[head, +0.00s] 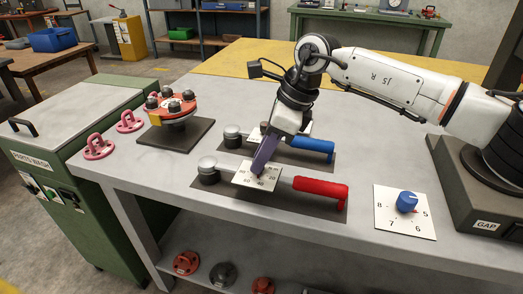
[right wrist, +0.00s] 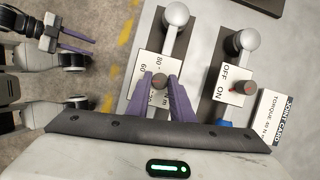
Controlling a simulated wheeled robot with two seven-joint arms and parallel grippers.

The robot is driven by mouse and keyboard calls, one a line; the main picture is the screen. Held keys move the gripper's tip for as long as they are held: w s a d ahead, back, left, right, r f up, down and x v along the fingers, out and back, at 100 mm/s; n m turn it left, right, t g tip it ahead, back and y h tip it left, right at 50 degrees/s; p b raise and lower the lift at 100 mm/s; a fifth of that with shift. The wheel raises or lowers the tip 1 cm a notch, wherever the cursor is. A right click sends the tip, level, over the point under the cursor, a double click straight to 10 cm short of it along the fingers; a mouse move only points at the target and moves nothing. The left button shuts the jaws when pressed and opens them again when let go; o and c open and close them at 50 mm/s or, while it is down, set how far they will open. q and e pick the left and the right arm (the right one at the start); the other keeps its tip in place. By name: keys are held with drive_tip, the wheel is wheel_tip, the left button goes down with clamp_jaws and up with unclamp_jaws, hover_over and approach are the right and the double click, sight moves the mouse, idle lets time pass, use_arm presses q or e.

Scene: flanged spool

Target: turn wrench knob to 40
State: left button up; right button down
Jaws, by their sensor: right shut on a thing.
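The torque wrench with the red handle (head: 320,188) lies on the bench, its round grey head (head: 208,168) at the left. Its white scale plate (head: 242,178) carries numbers including 20, 40, 60 and 80. My right gripper (head: 257,170) reaches down onto this plate. In the right wrist view its purple fingers are shut on the small round wrench knob (right wrist: 160,79). The fingers hide part of the scale, and I cannot tell which number the knob points to. My left gripper (right wrist: 77,43) is open and empty, away from the bench, in the right wrist view.
A blue-handled wrench (head: 313,146) lies just behind, with an ON/OFF plate (right wrist: 235,84). A joint card (right wrist: 282,118) reads 40 N m. A blue dial knob (head: 406,201) is at the right. A red flanged spool (head: 171,104) and pink flanges (head: 98,147) stand left.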

drive_tip(key=shift+r+n+g, duration=0.1)
drive_tip(key=shift+n+g, duration=0.2)
drive_tip(key=shift+n, duration=0.5)
drive_tip(key=shift+p, duration=0.3)
drive_tip(key=shift+n, duration=0.3)
drive_tip(key=c, duration=1.6)
unclamp_jaws()
drive_tip(key=shift+o, duration=0.2)
drive_tip(key=v, duration=1)
drive_tip(key=shift+w+r, duration=0.1)
